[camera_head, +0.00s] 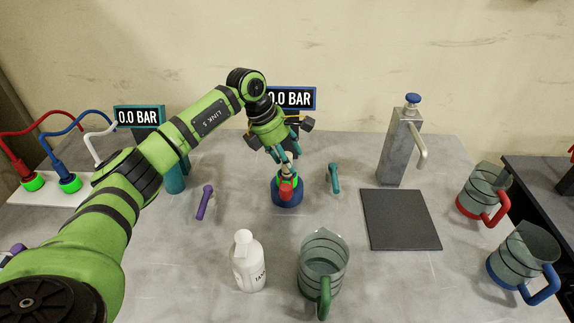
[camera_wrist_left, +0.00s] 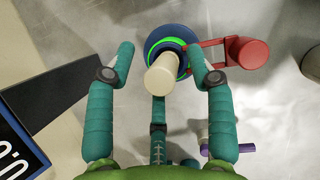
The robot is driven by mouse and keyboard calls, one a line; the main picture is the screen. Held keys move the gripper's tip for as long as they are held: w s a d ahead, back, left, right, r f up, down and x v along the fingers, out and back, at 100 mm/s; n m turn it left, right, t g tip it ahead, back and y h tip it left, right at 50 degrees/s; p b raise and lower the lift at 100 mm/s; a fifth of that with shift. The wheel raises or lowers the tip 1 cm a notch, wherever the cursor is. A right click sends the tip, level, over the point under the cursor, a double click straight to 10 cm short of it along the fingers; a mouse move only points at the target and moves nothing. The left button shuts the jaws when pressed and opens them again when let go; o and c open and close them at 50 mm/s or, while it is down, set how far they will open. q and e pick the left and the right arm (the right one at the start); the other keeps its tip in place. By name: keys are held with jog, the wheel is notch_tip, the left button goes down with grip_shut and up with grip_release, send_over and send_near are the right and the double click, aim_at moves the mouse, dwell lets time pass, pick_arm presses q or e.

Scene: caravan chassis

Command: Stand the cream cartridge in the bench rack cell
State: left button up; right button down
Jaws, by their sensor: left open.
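The cream cartridge (camera_wrist_left: 163,76) shows in the left wrist view as a pale cylinder, end toward the camera, over a round blue base (camera_wrist_left: 168,38) with a green ring. In the head view this blue base (camera_head: 287,198) stands mid-bench, with a red handled part on it; the cartridge is mostly hidden by the fingers there. My left gripper (camera_head: 287,157) is open above the base. In the left wrist view its teal fingers (camera_wrist_left: 160,60) lie on either side of the cartridge, with gaps showing. I cannot make out a bench rack cell. My right gripper is out of view.
A white bottle (camera_head: 249,262) and a green-handled jug (camera_head: 323,265) stand in front. A metal tap (camera_head: 400,148) and dark mat (camera_head: 400,220) are right. Purple (camera_head: 205,203) and teal (camera_head: 334,178) handles flank the base. Red- and blue-handled jugs stand far right.

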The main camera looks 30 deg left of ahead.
pick_arm(q)
grip_shut()
